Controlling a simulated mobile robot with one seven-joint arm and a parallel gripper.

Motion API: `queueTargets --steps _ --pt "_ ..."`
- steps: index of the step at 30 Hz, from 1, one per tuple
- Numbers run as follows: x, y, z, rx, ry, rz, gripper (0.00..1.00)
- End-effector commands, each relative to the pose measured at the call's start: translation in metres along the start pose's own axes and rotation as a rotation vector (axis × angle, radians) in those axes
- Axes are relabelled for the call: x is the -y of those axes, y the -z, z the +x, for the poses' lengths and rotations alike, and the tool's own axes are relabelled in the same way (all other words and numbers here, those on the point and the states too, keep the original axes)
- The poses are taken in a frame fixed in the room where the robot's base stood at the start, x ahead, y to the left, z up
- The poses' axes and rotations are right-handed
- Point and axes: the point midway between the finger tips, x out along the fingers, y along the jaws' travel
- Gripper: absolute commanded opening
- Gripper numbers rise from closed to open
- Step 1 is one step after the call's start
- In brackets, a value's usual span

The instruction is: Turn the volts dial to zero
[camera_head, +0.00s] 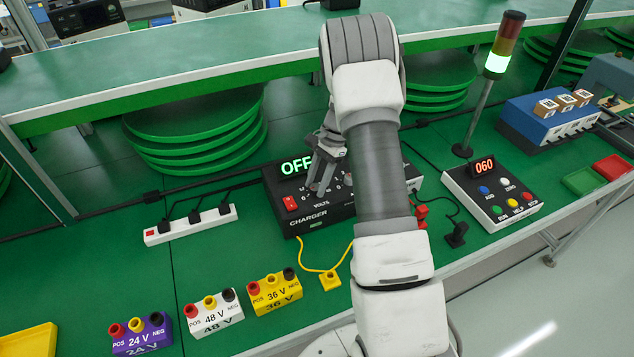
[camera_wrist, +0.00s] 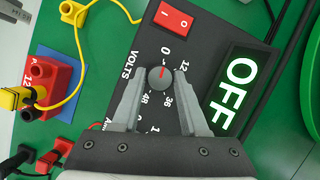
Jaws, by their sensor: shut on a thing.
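The black charger (camera_head: 308,222) stands on the green bench in the head view. Its volts dial (camera_wrist: 160,77) is a small grey knob in the wrist view, ringed by the marks 0, 12, 36 and 48. The red line on the knob points up in that view, roughly toward the 0. My gripper (camera_wrist: 161,80) is shut on the dial, with one finger on each side of it. In the head view my gripper (camera_head: 318,182) reaches down to the charger's face, and my fingers and arm hide the dial and part of the panel.
The charger's display (camera_wrist: 238,88) reads OFF in green, near a red rocker switch (camera_wrist: 175,20). A power strip (camera_head: 192,224), coloured voltage blocks (camera_head: 212,320) and a control box (camera_head: 492,195) reading 060 stand around. Yellow and red leads (camera_wrist: 77,45) lie left in the wrist view.

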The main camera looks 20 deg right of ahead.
Motion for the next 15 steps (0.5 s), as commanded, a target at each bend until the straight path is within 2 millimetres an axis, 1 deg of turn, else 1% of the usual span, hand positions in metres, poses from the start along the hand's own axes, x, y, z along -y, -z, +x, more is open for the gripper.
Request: queueTargets --steps 6,15 --pt "0.0004 0.0010 -0.0003 -0.002 -0.024 -0.060 0.00" --pt "0.0004 0.0009 -0.0005 -0.002 -0.032 -0.080 0.00"
